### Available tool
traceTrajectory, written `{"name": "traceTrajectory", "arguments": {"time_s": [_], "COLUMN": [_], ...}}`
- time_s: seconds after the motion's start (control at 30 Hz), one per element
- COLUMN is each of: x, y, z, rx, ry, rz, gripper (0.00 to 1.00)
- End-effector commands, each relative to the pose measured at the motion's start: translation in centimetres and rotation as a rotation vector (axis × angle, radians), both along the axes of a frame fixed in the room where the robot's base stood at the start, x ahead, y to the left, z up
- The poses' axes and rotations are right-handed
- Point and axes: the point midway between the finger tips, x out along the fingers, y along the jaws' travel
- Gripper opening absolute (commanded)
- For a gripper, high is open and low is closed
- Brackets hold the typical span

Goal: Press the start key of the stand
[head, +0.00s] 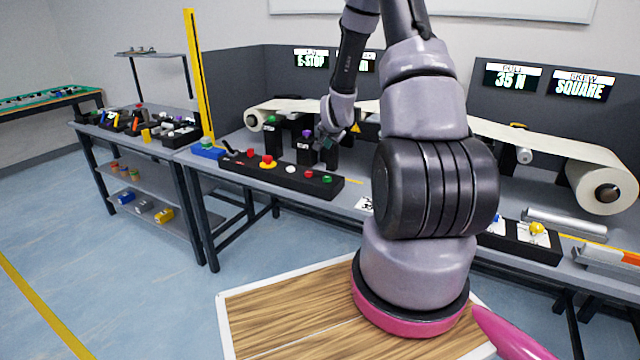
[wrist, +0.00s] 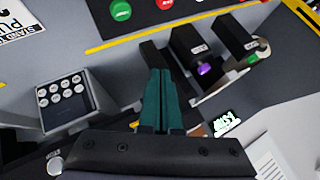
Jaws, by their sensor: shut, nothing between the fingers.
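A black control box (head: 285,178) lies along the front of the grey bench, with several coloured buttons. Its green button (head: 327,179) is at the right end; it also shows in the wrist view (wrist: 120,10), where its marking is too small to read. Behind the box stand a green-topped black post (head: 272,138) and a purple-topped one (head: 307,148). In the wrist view, a purple knob (wrist: 205,68) and a green knob (wrist: 253,59) sit on them. I cannot tell which control is the start key. My gripper (head: 327,146) is shut and empty beside the purple-topped post; its teal fingertips (wrist: 160,75) meet.
A yellow pole (head: 198,75) rises at the bench's left end. A grey keypad (wrist: 68,100) is left of my fingers in the wrist view. One screen (head: 311,59) reads "E-STOP". Open floor lies in front.

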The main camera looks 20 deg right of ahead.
Motion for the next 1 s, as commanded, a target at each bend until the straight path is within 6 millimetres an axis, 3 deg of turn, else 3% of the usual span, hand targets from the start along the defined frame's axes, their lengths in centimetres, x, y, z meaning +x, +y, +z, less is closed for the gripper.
{"name": "traceTrajectory", "arguments": {"time_s": [0.57,1.0], "x": [0.1,0.0], "y": [-0.3,-0.2], "z": [-1.3,-7.0], "rx": [0.002,0.003], "ry": [-0.003,-0.001], "rz": [-0.009,-0.009], "gripper": [0.0,0.0]}}
